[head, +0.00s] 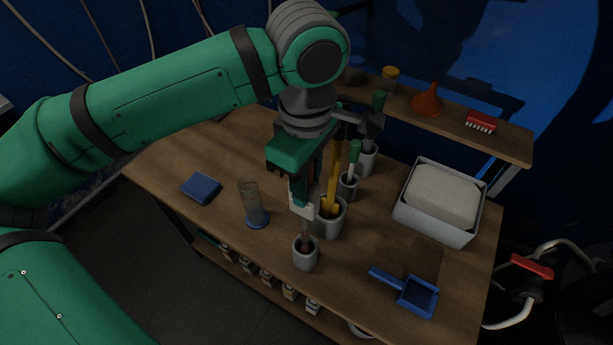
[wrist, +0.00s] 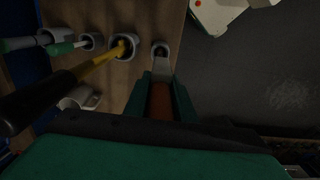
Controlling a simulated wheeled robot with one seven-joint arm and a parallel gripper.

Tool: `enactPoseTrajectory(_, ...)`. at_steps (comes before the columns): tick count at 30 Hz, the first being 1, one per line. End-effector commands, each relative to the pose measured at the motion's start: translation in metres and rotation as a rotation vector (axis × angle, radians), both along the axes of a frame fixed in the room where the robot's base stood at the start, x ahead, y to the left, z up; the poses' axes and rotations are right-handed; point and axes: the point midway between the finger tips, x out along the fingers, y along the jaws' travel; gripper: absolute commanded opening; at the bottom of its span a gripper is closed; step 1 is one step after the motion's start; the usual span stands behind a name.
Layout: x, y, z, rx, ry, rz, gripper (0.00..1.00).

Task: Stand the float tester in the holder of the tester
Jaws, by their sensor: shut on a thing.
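My gripper (head: 303,208) points down over the front of the wooden table, shut on what looks like the float tester. In the wrist view the tester (wrist: 161,100) shows a reddish-brown body between the fingers and a pale, flat-looking part beyond them. Its lower part (head: 306,236) shows below the fingers in the head view, lined up with the mouth of a grey round cup (head: 305,259), apparently the tester's holder. The cup also shows in the wrist view (wrist: 160,46). The tester looks about upright. I cannot tell how deep its lower end is in the cup.
Grey cups behind hold a yellow-handled tool (head: 335,170), a green-handled tool (head: 353,155) and a dark tool (head: 379,102). A clear cylinder (head: 252,200) and blue pad (head: 201,187) stand left. A white tub (head: 430,230) and blue dustpan (head: 418,296) are right.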

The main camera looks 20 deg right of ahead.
Motion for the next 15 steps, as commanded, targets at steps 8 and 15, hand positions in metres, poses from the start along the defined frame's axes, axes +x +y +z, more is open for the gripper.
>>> enactPoseTrajectory(8,0.0,0.001,-0.014,0.0,0.001,0.002,0.0)
enactPoseTrajectory(15,0.0,-0.001,-0.027,0.0,0.002,-0.001,0.0)
